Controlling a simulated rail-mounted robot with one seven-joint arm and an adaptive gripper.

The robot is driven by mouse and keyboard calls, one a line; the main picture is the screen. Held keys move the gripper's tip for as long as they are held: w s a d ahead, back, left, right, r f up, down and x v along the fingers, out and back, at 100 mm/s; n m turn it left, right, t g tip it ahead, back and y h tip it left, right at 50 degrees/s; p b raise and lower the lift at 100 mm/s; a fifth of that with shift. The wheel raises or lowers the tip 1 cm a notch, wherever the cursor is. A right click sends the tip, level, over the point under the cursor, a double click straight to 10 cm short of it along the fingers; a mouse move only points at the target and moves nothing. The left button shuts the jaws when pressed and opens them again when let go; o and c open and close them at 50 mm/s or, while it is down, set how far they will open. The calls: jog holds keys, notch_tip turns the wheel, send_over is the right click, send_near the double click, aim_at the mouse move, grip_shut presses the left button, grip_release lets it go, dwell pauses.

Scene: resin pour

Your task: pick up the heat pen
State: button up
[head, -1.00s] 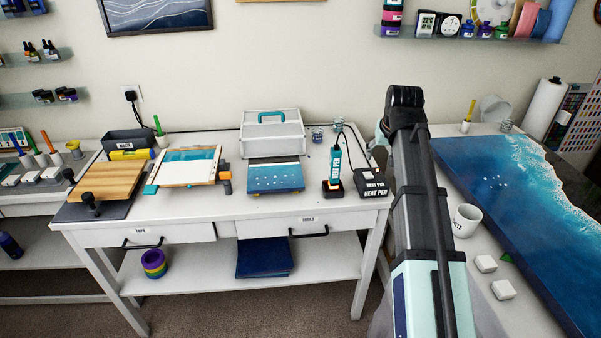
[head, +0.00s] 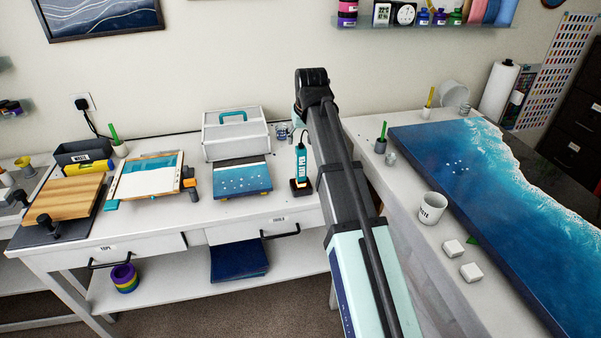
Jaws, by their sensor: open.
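The heat pen (head: 300,159) is a teal and black tool labelled HEAT PEN. It stands upright in a small black holder (head: 300,188) on the white workbench, just left of my arm in the head view. Its control box is hidden behind my arm. My arm rises from the bottom of the picture and bends over near the back of the bench. My gripper is not visible; the arm's own links hide it.
A blue wave panel (head: 243,179) and a white case (head: 236,137) stand left of the pen. On the right table are a white mug (head: 432,208), two white blocks and a large blue resin slab (head: 470,190). The bench (head: 200,214) is clear along its front.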

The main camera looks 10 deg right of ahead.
aim_at(301, 147)
jog(key=shift+p+x, duration=1.6)
jog(key=shift+x, duration=2.6)
grip_shut()
